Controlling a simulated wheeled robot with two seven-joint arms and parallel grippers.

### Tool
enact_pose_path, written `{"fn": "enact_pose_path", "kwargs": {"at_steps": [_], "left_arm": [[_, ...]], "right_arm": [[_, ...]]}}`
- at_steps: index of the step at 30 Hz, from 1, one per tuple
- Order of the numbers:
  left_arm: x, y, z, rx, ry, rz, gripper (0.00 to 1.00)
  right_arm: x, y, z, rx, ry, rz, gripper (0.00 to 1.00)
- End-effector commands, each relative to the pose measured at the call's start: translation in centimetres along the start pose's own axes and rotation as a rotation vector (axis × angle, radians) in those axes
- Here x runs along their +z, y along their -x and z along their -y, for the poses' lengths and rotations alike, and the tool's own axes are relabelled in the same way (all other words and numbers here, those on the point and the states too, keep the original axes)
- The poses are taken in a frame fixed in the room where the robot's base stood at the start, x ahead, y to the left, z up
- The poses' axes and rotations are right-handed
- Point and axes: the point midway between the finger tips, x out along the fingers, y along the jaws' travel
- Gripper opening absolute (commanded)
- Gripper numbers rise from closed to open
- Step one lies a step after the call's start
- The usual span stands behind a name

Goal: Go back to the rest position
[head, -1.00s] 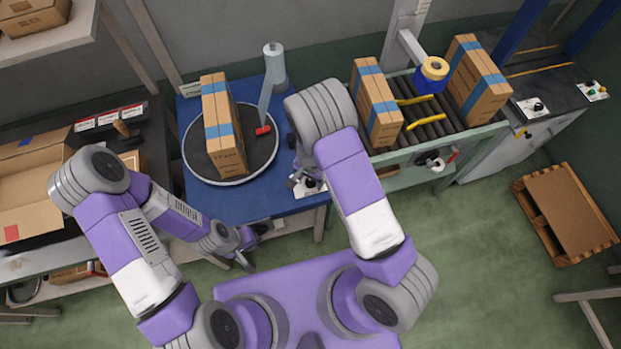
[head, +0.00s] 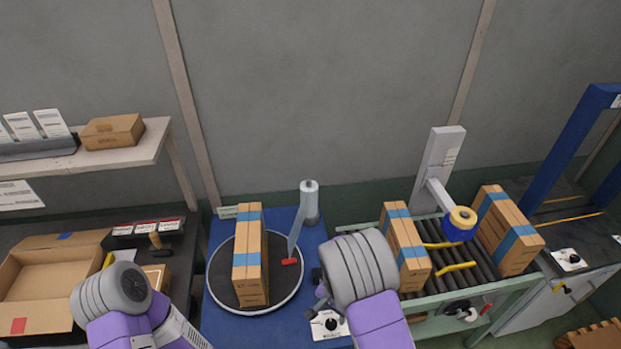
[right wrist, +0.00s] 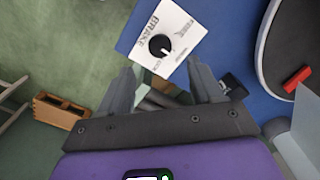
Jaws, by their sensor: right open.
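My right gripper (head: 321,292) is mostly hidden behind my right arm in the head view, near the front right of the blue table (head: 222,318). In the right wrist view its two fingers (right wrist: 161,80) are apart with nothing held between them. A white brake panel with a black knob (right wrist: 160,44) lies beyond the fingertips; it also shows in the head view (head: 330,323). My left arm comes in at the lower left of the head view, but its gripper is out of the picture.
A taped carton (head: 249,262) stands on the round turntable (head: 281,298). Two more taped cartons (head: 406,247) (head: 508,232) stand on the roller conveyor (head: 440,283), by a yellow-and-blue tape roll (head: 460,223). An open box (head: 55,270) is at the left.

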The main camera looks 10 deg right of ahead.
Motion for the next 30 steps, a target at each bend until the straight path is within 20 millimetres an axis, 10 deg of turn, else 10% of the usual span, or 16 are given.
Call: {"fn": "enact_pose_path", "kwargs": {"at_steps": [8, 16, 30], "left_arm": [[0.0, 0.0, 0.0, 0.000, 0.000, 0.000, 0.00], [0.0, 0.0, 0.0, 0.000, 0.000, 0.000, 0.00], [-0.1, -2.2, 0.8, 0.000, 0.000, 0.000, 0.00]], "right_arm": [[1.1, -3.1, -3.2, 0.015, 0.068, 0.037, 0.65], [6.9, -8.3, -8.6, -0.079, 0.304, 0.130, 0.65], [13.2, -10.3, -8.9, -0.343, 0.516, 0.133, 0.65]]}}
